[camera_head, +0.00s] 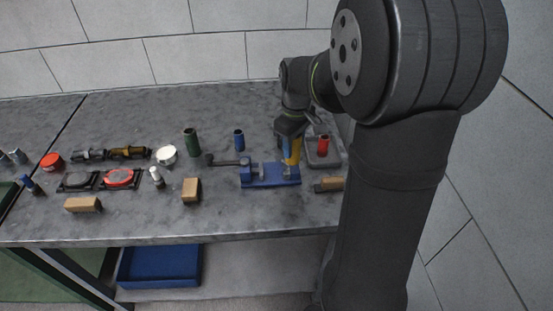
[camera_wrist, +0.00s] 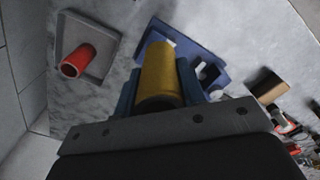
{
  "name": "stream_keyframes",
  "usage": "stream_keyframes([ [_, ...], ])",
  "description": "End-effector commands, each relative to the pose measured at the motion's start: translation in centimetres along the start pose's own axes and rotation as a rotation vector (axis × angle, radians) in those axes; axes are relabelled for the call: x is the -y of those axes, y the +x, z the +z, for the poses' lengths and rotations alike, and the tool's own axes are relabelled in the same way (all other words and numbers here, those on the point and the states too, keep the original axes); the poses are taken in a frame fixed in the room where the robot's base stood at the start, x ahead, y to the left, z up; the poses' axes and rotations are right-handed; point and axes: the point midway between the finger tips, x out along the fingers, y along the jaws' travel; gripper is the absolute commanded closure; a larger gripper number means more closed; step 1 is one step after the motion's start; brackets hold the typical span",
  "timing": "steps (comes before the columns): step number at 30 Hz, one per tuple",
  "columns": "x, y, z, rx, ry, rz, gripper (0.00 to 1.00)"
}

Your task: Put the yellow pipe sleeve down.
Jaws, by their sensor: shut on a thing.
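The yellow pipe sleeve (camera_wrist: 160,72) is held between the two blue fingers of my gripper (camera_wrist: 158,88) in the wrist view. In the head view the sleeve (camera_head: 291,150) shows as a yellow upright cylinder at the right end of the blue vise (camera_head: 262,174), partly hidden by my gripper (camera_head: 290,138). In the wrist view the blue vise (camera_wrist: 212,66) lies beyond and beside the sleeve. I cannot tell whether the sleeve touches the bench or the vise.
A grey tray (camera_head: 333,158) with a red sleeve (camera_head: 323,145) stands right of my gripper. A blue sleeve (camera_head: 239,139) and a green sleeve (camera_head: 191,141) stand to the left. Wooden blocks (camera_head: 191,189) lie near the front. The bench front centre is clear.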

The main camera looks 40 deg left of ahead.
Motion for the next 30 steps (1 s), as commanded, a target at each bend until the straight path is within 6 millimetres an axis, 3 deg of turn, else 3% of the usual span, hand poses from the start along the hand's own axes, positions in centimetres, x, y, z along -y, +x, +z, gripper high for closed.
stream_keyframes([
  [3,0.9,1.5,-2.4,0.001,-0.004,-0.001,1.0],
  [9,1.6,2.7,-4.4,-0.001,-0.001,0.001,1.0],
  [14,1.7,3.6,-4.5,0.0,0.001,0.0,1.0],
  [21,1.7,6.7,-4.5,0.0,0.001,0.0,1.0],
  [30,1.6,6.9,-4.5,-0.001,0.001,0.001,1.0],
])
